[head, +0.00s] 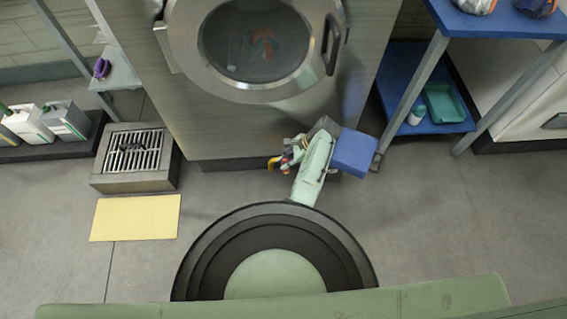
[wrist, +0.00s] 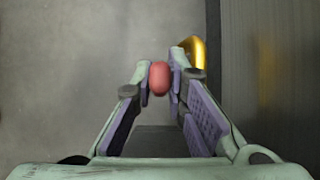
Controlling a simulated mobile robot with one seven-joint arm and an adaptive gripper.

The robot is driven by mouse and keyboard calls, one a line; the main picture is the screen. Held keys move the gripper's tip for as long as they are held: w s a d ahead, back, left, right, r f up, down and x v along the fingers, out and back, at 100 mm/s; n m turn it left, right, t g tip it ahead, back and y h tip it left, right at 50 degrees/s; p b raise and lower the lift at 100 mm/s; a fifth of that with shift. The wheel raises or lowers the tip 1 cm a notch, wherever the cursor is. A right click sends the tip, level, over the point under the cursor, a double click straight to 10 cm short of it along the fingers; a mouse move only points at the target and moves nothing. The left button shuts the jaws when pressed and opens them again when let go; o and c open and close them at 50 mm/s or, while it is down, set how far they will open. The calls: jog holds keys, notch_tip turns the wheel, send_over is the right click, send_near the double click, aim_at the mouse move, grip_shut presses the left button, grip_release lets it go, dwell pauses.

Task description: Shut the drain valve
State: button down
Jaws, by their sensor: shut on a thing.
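The drain valve shows as a brass-yellow spout (head: 273,162) low in front of the washer, with a small red handle (head: 286,158) beside it. In the wrist view the red handle end (wrist: 160,78) looks rounded, and the brass pipe (wrist: 198,50) bends just to its right. My gripper (wrist: 161,70) is shut on the red handle, with one finger on each side of it. In the head view my gripper (head: 290,156) is small and partly overlaps the valve. The handle's angle and the valve body are largely hidden.
The steel washer (head: 230,128) rises just behind the valve. A floor drain box with a grate (head: 132,172) and a yellow mat (head: 136,218) lie to the left. A blue shelf (head: 440,112) stands at the right. Grey floor is clear around my base.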

jog(key=shift+d+y, duration=0.15)
jog(key=shift+y, duration=0.15)
dwell(0.4)
jog(key=c, duration=1.6)
grip_release()
jog(key=v, duration=1.2)
